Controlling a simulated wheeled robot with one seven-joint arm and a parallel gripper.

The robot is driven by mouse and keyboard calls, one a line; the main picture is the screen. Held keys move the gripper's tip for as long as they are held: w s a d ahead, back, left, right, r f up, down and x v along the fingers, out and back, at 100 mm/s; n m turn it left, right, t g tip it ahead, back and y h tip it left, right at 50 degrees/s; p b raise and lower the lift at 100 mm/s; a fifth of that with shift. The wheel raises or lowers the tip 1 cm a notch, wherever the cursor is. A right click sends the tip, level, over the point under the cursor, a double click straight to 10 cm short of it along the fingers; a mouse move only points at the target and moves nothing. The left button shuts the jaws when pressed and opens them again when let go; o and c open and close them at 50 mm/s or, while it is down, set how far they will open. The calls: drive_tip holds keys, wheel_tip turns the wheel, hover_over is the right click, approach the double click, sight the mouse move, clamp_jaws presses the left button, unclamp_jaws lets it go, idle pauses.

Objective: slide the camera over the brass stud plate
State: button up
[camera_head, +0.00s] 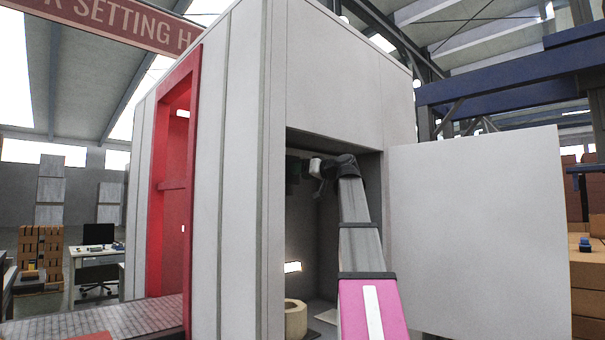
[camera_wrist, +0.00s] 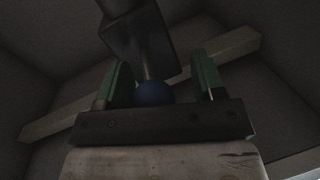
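My gripper (camera_head: 295,170) reaches inside the open bay of a large pale cabinet. In the wrist view its two green fingers (camera_wrist: 160,66) stand apart. A blue ball (camera_wrist: 153,93) shows between them, with a gap at the right finger. A dark boxy body with a grey stem (camera_wrist: 140,42) rises behind the ball; it may be the camera, but the dim light leaves this unclear. A pale bar (camera_wrist: 232,46) runs slantwise behind the fingers. I cannot make out any brass stud plate.
The pale cabinet (camera_head: 335,70) surrounds the bay, and its open door (camera_head: 480,235) stands to the right of my arm. A tan ring-shaped part (camera_head: 294,318) sits low in the bay beside a bright light patch (camera_head: 292,267). The bay walls are close.

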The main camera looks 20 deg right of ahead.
drive_tip(key=v, duration=1)
drive_tip(key=shift+s+d, duration=0.3)
